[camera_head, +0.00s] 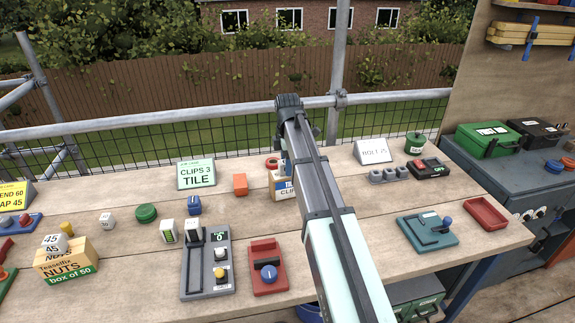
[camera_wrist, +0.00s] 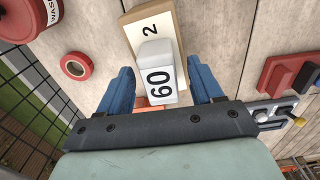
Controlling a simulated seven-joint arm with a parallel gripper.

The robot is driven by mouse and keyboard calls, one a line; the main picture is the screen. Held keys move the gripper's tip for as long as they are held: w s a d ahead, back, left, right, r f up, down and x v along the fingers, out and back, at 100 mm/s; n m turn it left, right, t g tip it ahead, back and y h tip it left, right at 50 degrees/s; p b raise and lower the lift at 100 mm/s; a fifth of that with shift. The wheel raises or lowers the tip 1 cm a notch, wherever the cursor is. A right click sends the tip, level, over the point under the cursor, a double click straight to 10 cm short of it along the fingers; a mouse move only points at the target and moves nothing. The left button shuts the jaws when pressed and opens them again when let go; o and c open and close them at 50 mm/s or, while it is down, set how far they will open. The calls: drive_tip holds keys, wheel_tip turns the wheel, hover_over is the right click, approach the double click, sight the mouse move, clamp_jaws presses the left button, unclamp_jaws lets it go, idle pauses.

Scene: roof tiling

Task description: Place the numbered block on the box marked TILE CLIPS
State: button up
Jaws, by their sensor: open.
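In the wrist view, a white block (camera_wrist: 159,82) numbered 60 lies between the two blue fingers of my gripper (camera_wrist: 160,68). The fingers are open, one on each side of the block, with gaps visible. The block overlaps a tan and cream box (camera_wrist: 138,22) with a 2 on it and appears to be on it; the contact is hidden. In the head view, the box marked TILE CLIPS (camera_head: 282,194) is mostly covered by my arm, with only part of its lettering showing.
A red ring (camera_wrist: 76,66) and a red tub (camera_wrist: 30,15) are near in the wrist view. An orange cube (camera_head: 240,184), a sign reading CLIPS 3 TILE (camera_head: 197,174), a switch panel (camera_head: 208,262) and a NUTS box (camera_head: 67,262) stand left of my arm.

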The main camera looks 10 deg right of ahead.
wheel_tip(320, 180, up, 11)
drive_tip(key=shift+r, duration=0.15)
idle(0.4)
